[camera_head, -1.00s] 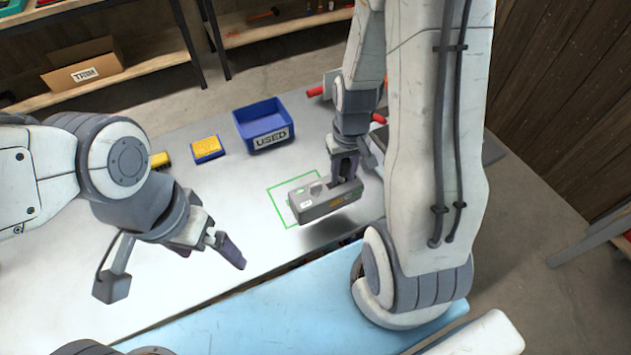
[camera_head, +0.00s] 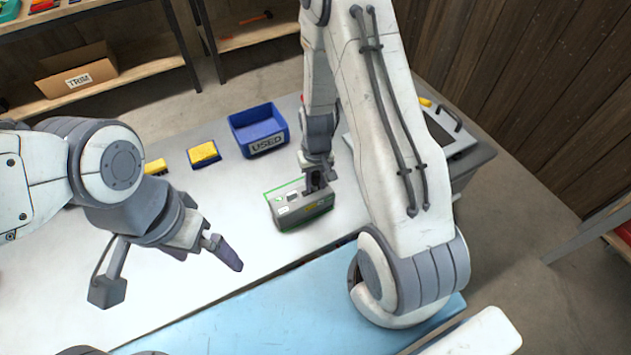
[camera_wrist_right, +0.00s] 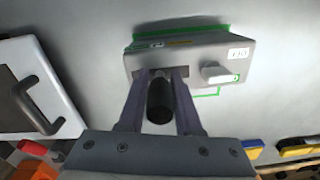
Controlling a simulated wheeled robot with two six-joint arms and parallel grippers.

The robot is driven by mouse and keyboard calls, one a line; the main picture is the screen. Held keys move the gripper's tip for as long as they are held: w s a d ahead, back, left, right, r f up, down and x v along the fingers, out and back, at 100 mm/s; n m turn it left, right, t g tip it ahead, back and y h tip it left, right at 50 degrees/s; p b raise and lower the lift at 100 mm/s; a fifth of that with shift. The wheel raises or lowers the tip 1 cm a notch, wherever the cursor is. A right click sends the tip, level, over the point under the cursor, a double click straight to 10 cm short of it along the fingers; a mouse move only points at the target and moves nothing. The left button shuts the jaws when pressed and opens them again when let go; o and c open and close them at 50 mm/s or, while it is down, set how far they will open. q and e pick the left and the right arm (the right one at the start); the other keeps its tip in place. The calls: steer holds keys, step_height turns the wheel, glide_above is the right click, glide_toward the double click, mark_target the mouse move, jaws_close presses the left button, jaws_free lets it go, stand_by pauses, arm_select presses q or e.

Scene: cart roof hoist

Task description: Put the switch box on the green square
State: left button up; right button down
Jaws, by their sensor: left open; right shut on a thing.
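The grey switch box (camera_head: 303,213) is at the green square (camera_head: 270,192) on the grey table in the head view. It covers most of the outline, with green line showing along its far and left edges. Whether it touches the table or hovers just above it, I cannot tell. My right gripper (camera_head: 315,186) is shut on the box from above. In the right wrist view, the right gripper's fingers (camera_wrist_right: 160,98) reach the switch box (camera_wrist_right: 190,57), and green lines show around it. My left gripper (camera_head: 226,256) is open and empty, over the table to the left.
A blue bin marked USED (camera_head: 259,130) stands behind the box. Yellow-and-blue sponge (camera_head: 204,154) and a yellow brush (camera_head: 155,167) lie to its left. A grey case with a handle (camera_head: 455,140) is at the right. Light blue surface (camera_head: 290,305) lies in front.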

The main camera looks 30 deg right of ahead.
steer(key=c, duration=0.6)
jaws_free()
steer(key=shift+r, duration=0.15)
step_height(320, 180, up, 12)
steer(key=shift+d+f+b, duration=0.1)
steer(key=shift+f+b, duration=0.15)
steer(key=shift+b, duration=0.25)
steer(key=s+a+r+n, duration=0.4)
steer(key=s+a+r, duration=0.1)
steer(key=s+a, duration=0.3)
steer(key=s+a+r+n, duration=0.5)
steer(key=s+a, duration=0.4)
steer(key=s, duration=0.2)
steer(key=shift+a+r+y, duration=0.3)
steer(key=shift+r+y, duration=0.1)
steer(key=shift+r, duration=0.4)
